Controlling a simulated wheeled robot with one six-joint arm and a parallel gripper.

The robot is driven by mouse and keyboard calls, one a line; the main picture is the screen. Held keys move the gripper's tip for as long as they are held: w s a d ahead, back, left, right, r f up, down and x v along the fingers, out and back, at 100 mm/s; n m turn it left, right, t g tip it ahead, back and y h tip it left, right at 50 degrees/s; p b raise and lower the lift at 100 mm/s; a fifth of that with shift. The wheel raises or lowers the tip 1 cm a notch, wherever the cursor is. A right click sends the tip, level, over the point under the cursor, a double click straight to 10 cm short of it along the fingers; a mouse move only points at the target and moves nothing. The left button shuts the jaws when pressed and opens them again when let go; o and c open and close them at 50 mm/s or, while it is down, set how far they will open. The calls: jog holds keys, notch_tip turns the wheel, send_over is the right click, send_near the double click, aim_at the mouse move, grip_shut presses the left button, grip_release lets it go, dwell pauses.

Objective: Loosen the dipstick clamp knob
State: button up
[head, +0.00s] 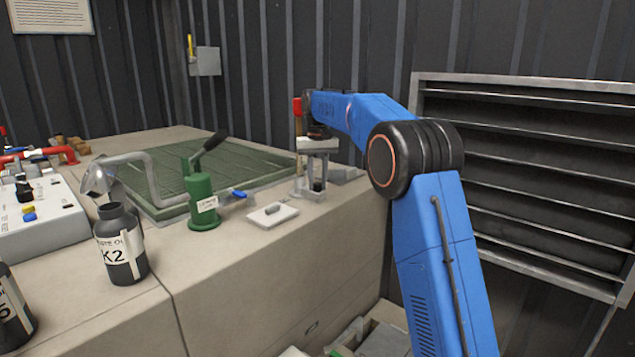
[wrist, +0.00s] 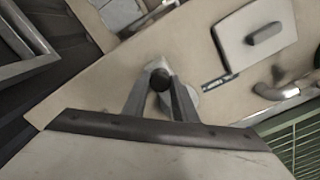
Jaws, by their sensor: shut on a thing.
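The dark round clamp knob (wrist: 161,79) sits between the two grey fingertips of my gripper (wrist: 160,88) in the wrist view, on a pale base. My gripper is shut on it from above. In the head view, my gripper (head: 314,180) points down over a small grey fixture on the bench's far right, and the knob (head: 318,186) shows as a small dark spot between the fingers. A red-topped upright piece (head: 297,107) stands just left of my wrist; I cannot tell if it is the dipstick. The gripper hides part of the fixture.
A white plate with a grey block (head: 272,214) lies left of the fixture, near a blue-handled piece (head: 239,193). A green hand pump (head: 202,200), a green grating (head: 155,170) and a black K2 bottle (head: 120,245) stand farther left. A louvred panel (head: 530,180) is at right.

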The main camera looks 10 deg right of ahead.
jog(key=shift+n, duration=2.2)
jog(key=o, duration=1)
jog(key=shift+o, duration=0.2)
